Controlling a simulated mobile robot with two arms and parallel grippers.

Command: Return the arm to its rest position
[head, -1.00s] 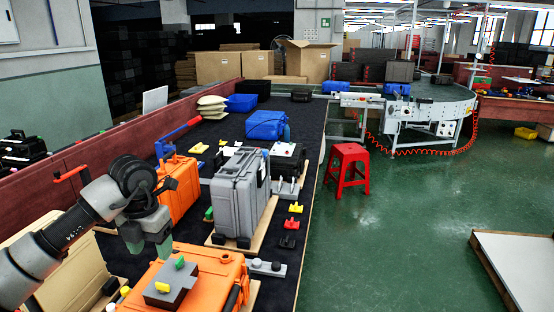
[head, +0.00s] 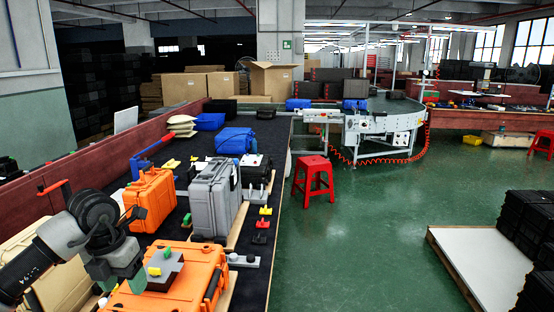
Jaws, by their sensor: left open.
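My left arm comes in from the lower left, and its gripper (head: 128,280) points down beside the near orange case. The gripper is open with nothing seen between its fingers. The near orange case (head: 205,268) lies flat at the front of the dark work surface. A grey block (head: 170,272) with a yellow and a green piece sits on its lid, just right of the gripper. The gripper's fingertips are partly hard to make out against the case. My right gripper does not show.
A second orange case (head: 150,200) and a grey case (head: 213,200) stand upright farther along the table (head: 262,185). A red stool (head: 313,178) stands on the green floor. The curved conveyor (head: 385,122) is at the back. A pallet (head: 480,262) with black crates is at right.

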